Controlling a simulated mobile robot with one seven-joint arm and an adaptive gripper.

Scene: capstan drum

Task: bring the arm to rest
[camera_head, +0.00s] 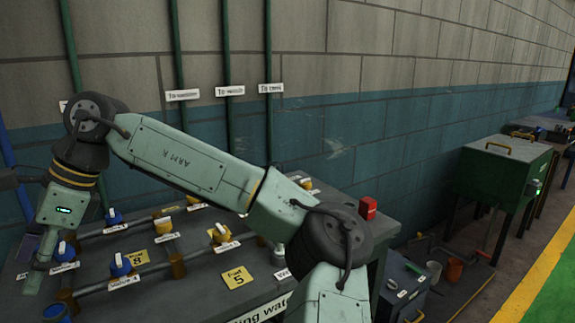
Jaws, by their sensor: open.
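My arm (185,160) reaches from the bottom centre up and left, bends at a dark joint, then points down at the left edge. My gripper (40,264) hangs over the left end of the bench panel (205,283). It is open, seen from the side, with nothing visible in it. It is close to a blue valve knob (64,250) in the picture; I cannot tell whether they touch.
Blue and yellow valve knobs on pipes cover the panel, including a blue one (120,264) and a yellow one (219,232). A red block (368,207) stands at the panel's right. A green cabinet (497,172) is further right. Vertical pipes run up the wall behind.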

